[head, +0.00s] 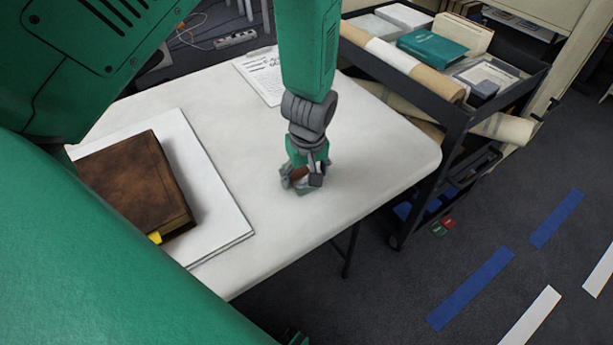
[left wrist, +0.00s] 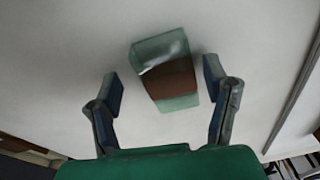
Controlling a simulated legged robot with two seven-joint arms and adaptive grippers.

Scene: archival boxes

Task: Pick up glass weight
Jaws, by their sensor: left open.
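The glass weight (left wrist: 160,58) is a greenish clear block with a brown band around its middle. In the left wrist view it lies on the white table between and slightly beyond my two open fingers, with a gap on each side. My left gripper (left wrist: 163,92) is open and empty. In the head view my left gripper (head: 302,176) is low over the table and hides much of the glass weight (head: 303,190). I cannot tell how high the fingertips are above the table.
A brown leather book (head: 135,182) lies on a white board (head: 212,200) at the table's left. A clipboard with paper (head: 262,76) lies at the back. A dark cart (head: 462,112) with books and rolls stands at the right. The white table (head: 370,150) is clear around the gripper.

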